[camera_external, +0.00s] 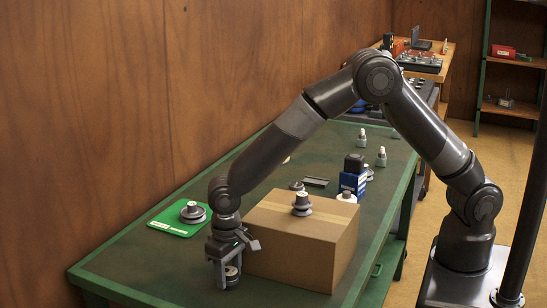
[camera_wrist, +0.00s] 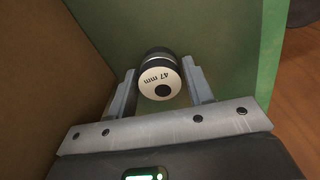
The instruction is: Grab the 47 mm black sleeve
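The 47 mm black sleeve (camera_wrist: 158,59) is in the wrist view, ahead of my gripper. Its pale end face (camera_wrist: 158,80), marked "47 mm" with a dark dot, faces the camera. My gripper (camera_wrist: 160,68) has one finger on each side of it. Any gaps at the fingers are too thin to tell whether they touch it. In the external view my gripper (camera_external: 226,272) points down at the table's near end, and the sleeve shows low between its fingers (camera_external: 232,272).
A cardboard box (camera_external: 290,240) with a grey stepped part (camera_external: 301,205) on top stands close to the right of my gripper. A green mat (camera_external: 170,219) with a round part lies at left. Blue boxes (camera_external: 352,184) and several small parts are farther back on the green table (camera_external: 125,260).

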